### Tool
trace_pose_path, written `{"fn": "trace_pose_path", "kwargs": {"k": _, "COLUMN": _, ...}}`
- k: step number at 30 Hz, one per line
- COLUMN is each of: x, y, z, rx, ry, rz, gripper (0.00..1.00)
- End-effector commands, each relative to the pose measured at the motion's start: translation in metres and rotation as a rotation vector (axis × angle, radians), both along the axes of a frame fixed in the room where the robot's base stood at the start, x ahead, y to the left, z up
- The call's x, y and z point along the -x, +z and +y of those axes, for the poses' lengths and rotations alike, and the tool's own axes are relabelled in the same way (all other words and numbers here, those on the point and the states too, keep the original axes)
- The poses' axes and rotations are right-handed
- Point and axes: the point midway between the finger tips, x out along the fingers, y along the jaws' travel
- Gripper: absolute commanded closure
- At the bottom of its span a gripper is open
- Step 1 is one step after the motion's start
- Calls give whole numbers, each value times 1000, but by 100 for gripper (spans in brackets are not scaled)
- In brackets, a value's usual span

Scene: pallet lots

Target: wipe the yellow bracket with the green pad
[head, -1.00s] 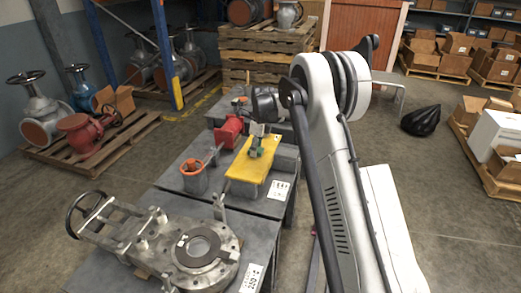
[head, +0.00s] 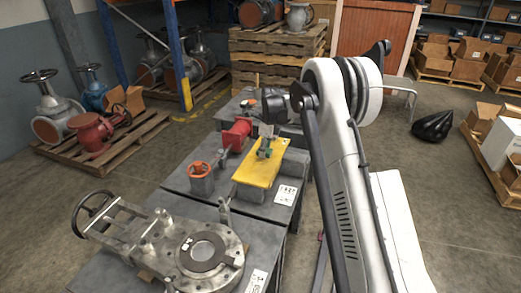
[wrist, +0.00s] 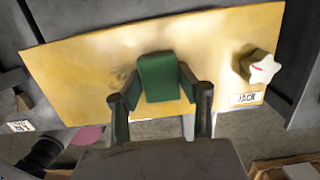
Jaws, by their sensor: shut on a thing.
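The yellow bracket (head: 254,174) is a flat yellow plate on the grey bench, and it fills much of the wrist view (wrist: 75,65). My gripper (head: 264,150) is over the far half of it, pointing down. In the wrist view my gripper (wrist: 160,103) is shut on the green pad (wrist: 158,76), with a dark finger on each side. The pad is at or just above the yellow surface; I cannot tell whether they touch. A dark smudge shows on the plate just left of the pad. The surface under the pad is hidden.
A white star-shaped knob (wrist: 263,68) stands on the plate right of the pad, near a JACK label (wrist: 246,98).

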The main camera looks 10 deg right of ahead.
Motion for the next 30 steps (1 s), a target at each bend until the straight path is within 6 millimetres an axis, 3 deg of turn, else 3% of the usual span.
{"fn": "trace_pose_path", "kwargs": {"k": 13, "x": 22, "y": -1, "z": -27, "rx": 1, "ry": 7, "rz": 1, "gripper": 94}}
{"fn": "trace_pose_path", "kwargs": {"k": 15, "x": 22, "y": 5, "z": -27, "rx": 0, "ry": 9, "rz": 0, "gripper": 94}}
{"fn": "trace_pose_path", "kwargs": {"k": 18, "x": 22, "y": 28, "z": -26, "rx": 0, "ry": 9, "rz": 0, "gripper": 94}}
{"fn": "trace_pose_path", "kwargs": {"k": 30, "x": 22, "y": 62, "z": -26, "rx": 0, "ry": 9, "rz": 0, "gripper": 94}}
